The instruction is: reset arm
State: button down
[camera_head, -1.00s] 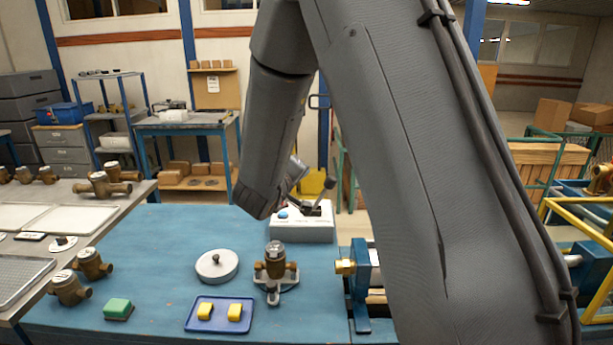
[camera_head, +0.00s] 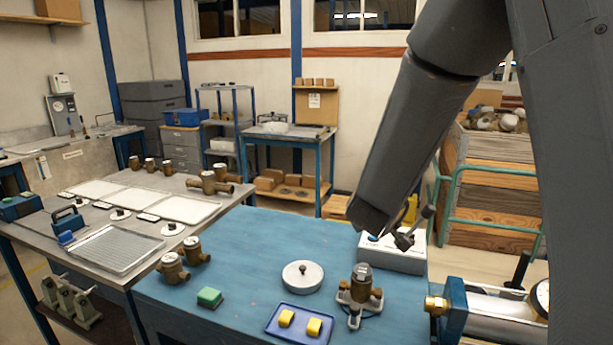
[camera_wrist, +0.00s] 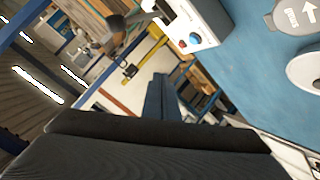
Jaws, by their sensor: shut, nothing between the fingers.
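My arm (camera_head: 420,130) comes down from the upper right in the head view, and its lower end hides my gripper from that camera. In the wrist view my gripper (camera_wrist: 166,84) shows as a dark narrow shape above its dark body; it is shut and empty. A white control box (camera_head: 398,252) with a blue button and a dark lever (camera_head: 427,213) stands at the table's back edge, close to the arm's lower end in the picture. The box also shows in the wrist view (camera_wrist: 205,22). My gripper touches nothing that I can see.
The blue table (camera_head: 225,270) carries a brass meter (camera_head: 361,284) on a stand, a round white lidded disc (camera_head: 302,277), a blue tray (camera_head: 290,334) with yellow blocks and a green block (camera_head: 209,297). A clamp bench (camera_head: 490,312) is at right. A grey side table (camera_head: 60,215) stands left.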

jog(key=s+a+f+g+y, duration=0.1)
jog(key=s, duration=0.2)
jog(key=s+a+f+g+y, duration=0.1)
jog(key=s+a+f+y, duration=0.1)
jog(key=s, duration=0.1)
jog(key=s+a+f+g+y, duration=0.1)
jog(key=s, duration=0.2)
jog(key=shift+s+a+f+m+g+y, duration=0.2)
jog(key=shift+s+f+m+g+y, duration=0.1)
jog(key=shift+s+f+m, duration=0.1)
jog(key=s+d+f+m+g, duration=0.25)
jog(key=s+g, duration=0.25)
jog(key=s, duration=1)
jog(key=shift+g, duration=0.9)
jog(key=f+b, duration=0.1)
jog(key=f, duration=0.1)
jog(key=s+f+b, duration=0.1)
jog(key=f+b, duration=0.1)
jog(key=s+f+b, duration=0.1)
jog(key=f, duration=0.1)
jog(key=shift+a+f, duration=0.25)
jog(key=shift+a, duration=0.05)
jog(key=shift+s, duration=0.1)
